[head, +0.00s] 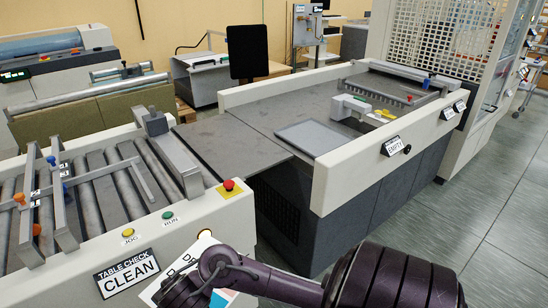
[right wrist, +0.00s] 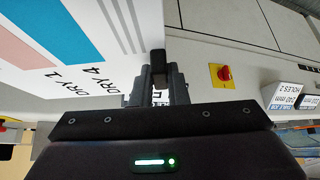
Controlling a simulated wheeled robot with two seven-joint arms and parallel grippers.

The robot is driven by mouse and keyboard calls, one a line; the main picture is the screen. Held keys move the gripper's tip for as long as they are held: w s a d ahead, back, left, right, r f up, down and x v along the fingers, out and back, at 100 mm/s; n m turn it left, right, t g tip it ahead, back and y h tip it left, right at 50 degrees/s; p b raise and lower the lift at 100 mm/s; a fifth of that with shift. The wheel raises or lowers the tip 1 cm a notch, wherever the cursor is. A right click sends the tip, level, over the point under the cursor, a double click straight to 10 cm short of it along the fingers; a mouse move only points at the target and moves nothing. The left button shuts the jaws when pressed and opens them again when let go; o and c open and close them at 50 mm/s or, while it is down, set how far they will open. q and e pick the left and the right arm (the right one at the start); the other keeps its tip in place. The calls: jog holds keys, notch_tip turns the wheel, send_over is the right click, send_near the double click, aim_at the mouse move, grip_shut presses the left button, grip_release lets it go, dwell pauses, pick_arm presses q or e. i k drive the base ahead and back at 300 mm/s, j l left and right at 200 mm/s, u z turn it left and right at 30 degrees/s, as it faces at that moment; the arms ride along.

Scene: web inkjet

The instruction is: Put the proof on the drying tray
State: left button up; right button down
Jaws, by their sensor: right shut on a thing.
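The proof (head: 185,262) is a white printed sheet at the bottom of the head view, partly covered by my right arm. In the right wrist view the proof (right wrist: 75,60) shows blue and pink stripes and the upside-down words "DRY 1" and "DRY 4". My right gripper (right wrist: 158,72) is shut on the sheet's edge. The right gripper (head: 185,295) also shows in the head view, in front of the roller table. A flat grey tray (head: 310,138) lies on the long machine bed; I see no label naming it the drying tray. My left gripper is out of view.
The roller table (head: 120,190) stands at left with a red stop button (head: 229,185) and a "TABLE CHECK CLEAN" sign (head: 127,273). A grey plate (head: 225,148) bridges it to the machine bed. A sign reading "EMPTY" (head: 394,146) is on the bed's side. Open floor (head: 470,210) lies at right.

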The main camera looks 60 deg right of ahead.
aim_at(313, 138)
jog(key=z, duration=2)
jog(key=i+l+z, duration=0.15)
jog(key=z, duration=0.25)
jog(key=i+l+z, duration=0.15)
jog(key=z, duration=0.25)
jog(key=i+l+z, duration=0.15)
jog(key=z, duration=0.25)
jog(key=i+z, duration=0.2)
jog(key=z, duration=0.2)
jog(key=i+j+z, duration=0.2)
jog(key=i, duration=1.75)
jog(key=i+l+u, duration=0.15)
jog(key=i, duration=0.25)
jog(key=i+l+u, duration=0.2)
jog(key=i, duration=0.2)
jog(key=i+l+u, duration=0.15)
jog(key=i, duration=0.25)
jog(key=u, duration=2.25)
